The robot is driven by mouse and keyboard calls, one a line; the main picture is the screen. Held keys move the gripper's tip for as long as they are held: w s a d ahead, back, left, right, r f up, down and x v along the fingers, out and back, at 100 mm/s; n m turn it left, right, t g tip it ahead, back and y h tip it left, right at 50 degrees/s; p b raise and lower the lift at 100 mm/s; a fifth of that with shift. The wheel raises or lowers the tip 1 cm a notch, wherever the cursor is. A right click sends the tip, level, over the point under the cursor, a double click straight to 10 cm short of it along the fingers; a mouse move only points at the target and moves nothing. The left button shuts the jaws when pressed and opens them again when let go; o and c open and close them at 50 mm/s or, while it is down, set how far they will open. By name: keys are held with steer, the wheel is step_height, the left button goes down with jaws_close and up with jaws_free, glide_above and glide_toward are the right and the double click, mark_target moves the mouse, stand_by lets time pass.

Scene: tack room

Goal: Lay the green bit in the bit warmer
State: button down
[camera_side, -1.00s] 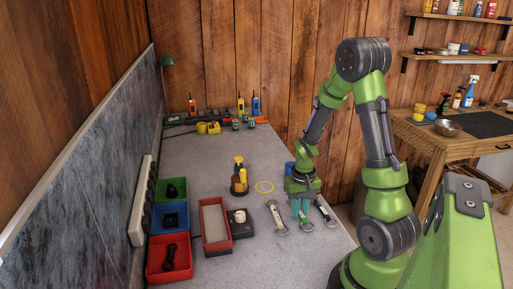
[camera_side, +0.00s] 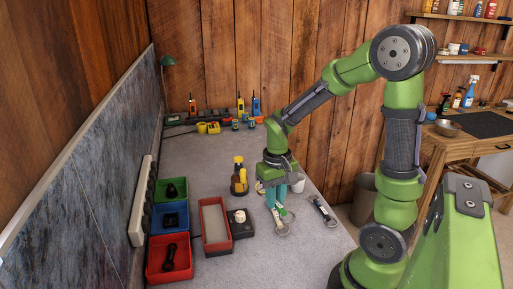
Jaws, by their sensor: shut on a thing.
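My gripper (camera_side: 275,203) has teal fingers and points down over the bench, just above the left bit. It is shut on the green bit (camera_side: 286,214), which is small and partly hidden by the fingers here. The left bit (camera_side: 281,229), pale with a round end, lies on the bench below and partly overlaps it in view. The bit warmer (camera_side: 228,231), a red-rimmed tray with a grey inside, stands to the left of my gripper.
A dark box with a white knob (camera_side: 240,217) adjoins the warmer. Another bit (camera_side: 324,211) lies to the right. Green, blue and red bins (camera_side: 152,262) stand at left. A yellow-topped bottle (camera_side: 239,178) stands behind the warmer. A white cup (camera_side: 297,184) is behind my gripper.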

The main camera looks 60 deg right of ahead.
steer(key=s+a+f, duration=0.1)
steer(key=a, duration=0.7)
steer(key=m, duration=0.3)
glide_above(214, 225)
steer(key=shift+s+f, duration=0.2)
steer(key=shift+f, duration=0.9)
steer(key=shift+w+f, duration=0.2)
steer(key=shift+w, duration=0.05)
steer(key=shift+f, duration=1.6)
steer(key=shift+f, duration=0.2)
steer(key=c, duration=1.3)
jaws_free()
